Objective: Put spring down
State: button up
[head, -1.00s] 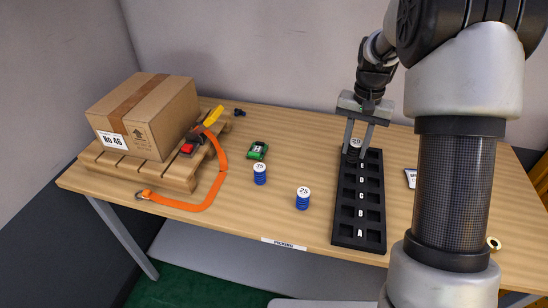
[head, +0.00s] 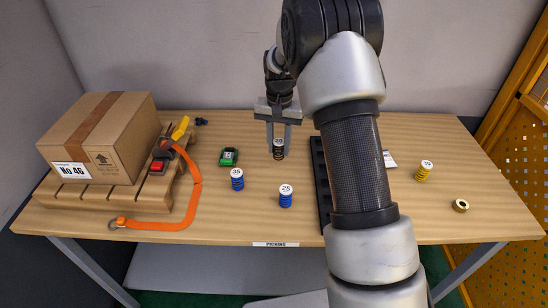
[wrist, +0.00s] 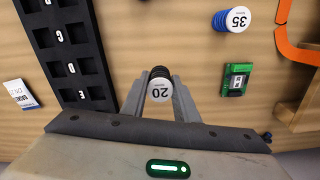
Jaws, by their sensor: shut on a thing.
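My gripper (head: 279,148) is shut on a black spring (head: 279,154) with a white numbered cap. In the wrist view the cap of the black spring (wrist: 160,91) sits between the two fingers of my gripper (wrist: 160,86). The spring is upright at the back of the table (head: 400,200), just left of the black lettered rack (head: 320,190). I cannot tell whether its base touches the wood. The rack also shows in the wrist view (wrist: 66,50), beside the gripper and apart from the spring. My arm hides much of the rack in the head view.
Blue springs marked 35 (head: 237,180) and 25 (head: 285,197) stand in front. A green device (head: 229,157) lies to the left, before the orange strap (head: 195,195) and boxed pallet (head: 110,205).

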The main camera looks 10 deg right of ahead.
aim_at(279, 157)
jog(key=shift+f, duration=2.3)
jog(key=shift+f, duration=0.2)
jog(key=o, duration=1.1)
